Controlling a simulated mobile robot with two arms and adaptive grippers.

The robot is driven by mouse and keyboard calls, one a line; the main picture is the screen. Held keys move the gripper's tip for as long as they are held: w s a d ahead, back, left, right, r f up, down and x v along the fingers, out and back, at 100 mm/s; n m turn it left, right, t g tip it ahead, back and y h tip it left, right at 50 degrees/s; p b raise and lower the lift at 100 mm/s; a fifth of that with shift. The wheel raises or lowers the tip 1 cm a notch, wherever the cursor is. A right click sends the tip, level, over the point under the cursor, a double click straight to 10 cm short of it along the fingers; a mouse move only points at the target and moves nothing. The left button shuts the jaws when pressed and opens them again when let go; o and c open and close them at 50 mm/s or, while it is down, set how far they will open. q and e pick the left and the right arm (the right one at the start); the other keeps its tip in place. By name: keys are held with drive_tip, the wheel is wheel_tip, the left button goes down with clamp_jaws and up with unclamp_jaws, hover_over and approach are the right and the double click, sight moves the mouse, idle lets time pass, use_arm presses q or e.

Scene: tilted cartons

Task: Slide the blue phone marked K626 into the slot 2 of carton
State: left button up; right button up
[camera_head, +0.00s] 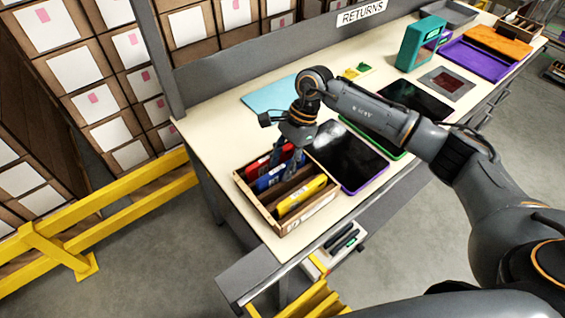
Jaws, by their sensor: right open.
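The brown carton (247,193) stands tilted at the near left end of the bench, with dividers making several slots. A blue phone (267,179) sits in it, between a red phone (258,165) behind and a yellow phone (301,196) in front. An empty-looking dark slot lies between the blue and yellow phones. The K626 mark and slot numbers are too small to read. My right gripper (284,168) points down over the carton, open, with its fingers by the right end of the blue phone. The fingers partly hide the red and blue phones. My left gripper is out of view.
A dark tablet with a purple edge (346,157) lies right of the carton. A light blue sheet (268,95) lies behind. A teal box (411,48), purple tray (476,60) and orange item (497,41) stand farther right. Yellow rails (95,222) run left of the bench.

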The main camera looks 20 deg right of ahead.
drive_tip(key=v, duration=1.2)
drive_tip(key=shift+a+r, duration=0.1)
drive_tip(key=shift+r, duration=0.05)
wheel_tip(320, 180, up, 7)
drive_tip(key=p, duration=0.3)
idle(0.4)
